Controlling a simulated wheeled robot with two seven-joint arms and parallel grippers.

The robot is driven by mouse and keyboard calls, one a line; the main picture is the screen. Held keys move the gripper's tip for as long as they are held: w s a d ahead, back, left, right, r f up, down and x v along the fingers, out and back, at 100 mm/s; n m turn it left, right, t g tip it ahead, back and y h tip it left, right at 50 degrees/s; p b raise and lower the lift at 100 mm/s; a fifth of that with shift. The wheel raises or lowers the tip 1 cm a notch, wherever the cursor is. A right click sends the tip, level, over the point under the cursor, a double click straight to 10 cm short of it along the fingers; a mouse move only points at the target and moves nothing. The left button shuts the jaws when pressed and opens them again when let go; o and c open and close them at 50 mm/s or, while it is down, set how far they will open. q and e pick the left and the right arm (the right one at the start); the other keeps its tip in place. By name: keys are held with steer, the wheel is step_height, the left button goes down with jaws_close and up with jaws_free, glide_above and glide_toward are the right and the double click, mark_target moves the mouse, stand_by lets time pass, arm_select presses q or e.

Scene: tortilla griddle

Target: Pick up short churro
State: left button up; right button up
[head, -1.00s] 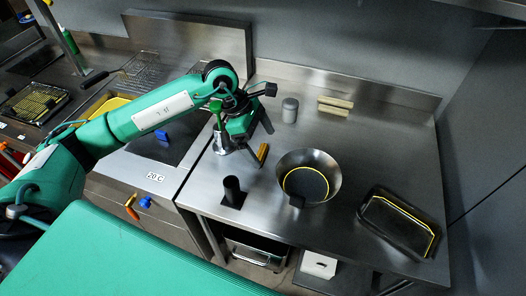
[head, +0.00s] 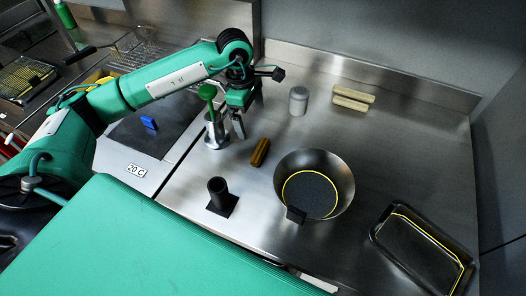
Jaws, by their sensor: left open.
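The short churro (head: 260,152), a small ridged brown-gold stick, lies on the steel counter left of the black bowl. My left gripper (head: 240,124) is open and empty, above and to the left of the churro in the head view. Its fingers point down, and a gap shows between them and the churro. The exact height of the fingers above the counter is hard to tell. My right gripper is out of view.
A steel holder with a green-handled tool (head: 208,93) stands close left of my gripper. A black bowl (head: 341,169), black tray (head: 379,240), black upright cylinder (head: 218,188), grey canister (head: 298,101) and two pale bars (head: 352,99) are around. The counter's right middle is clear.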

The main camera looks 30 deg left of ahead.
arm_select(q)
steer(key=p, duration=0.2)
glide_above(259, 149)
steer(key=a, duration=0.1)
step_height(259, 149, down, 8)
steer(key=shift+s+a+r, duration=0.1)
steer(key=shift+r, duration=0.05)
steer(key=shift+f+p, duration=0.3)
steer(key=shift+p, duration=0.25)
steer(key=f+p, duration=0.1)
steer(key=f, duration=0.1)
steer(key=d+f+p, duration=0.1)
steer(key=f, duration=0.1)
steer(key=shift+d+f, duration=0.1)
steer(key=shift+f, duration=0.2)
steer(key=shift+w, duration=0.2)
steer(key=c, duration=0.7)
